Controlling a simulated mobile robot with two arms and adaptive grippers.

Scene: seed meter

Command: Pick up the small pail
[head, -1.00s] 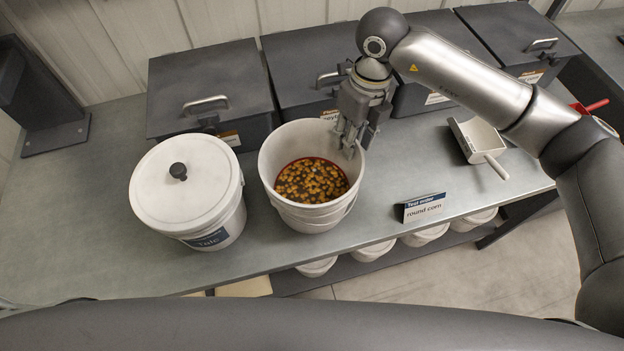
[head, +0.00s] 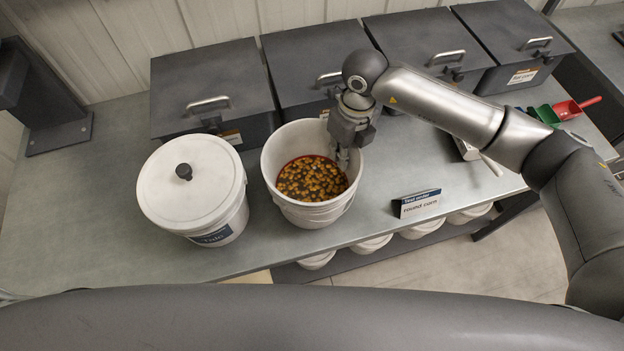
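A white open pail (head: 310,213) stands on the grey bench, holding dark liquid with yellow and brown kernels. My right gripper (head: 343,160) points down at the pail's right rim, its fingertips at the rim and partly inside the mouth. The fingers look close together, but I cannot tell whether they are clamped on the wall. The pail stands upright on the bench. My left gripper is out of view.
A lidded white pail labelled Talc (head: 192,190) stands close on the left. Dark lidded bins (head: 208,85) line the back. A "round corn" sign (head: 416,204) stands at the front edge. Red (head: 575,107) and green (head: 545,116) scoops lie at the right, partly behind my arm.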

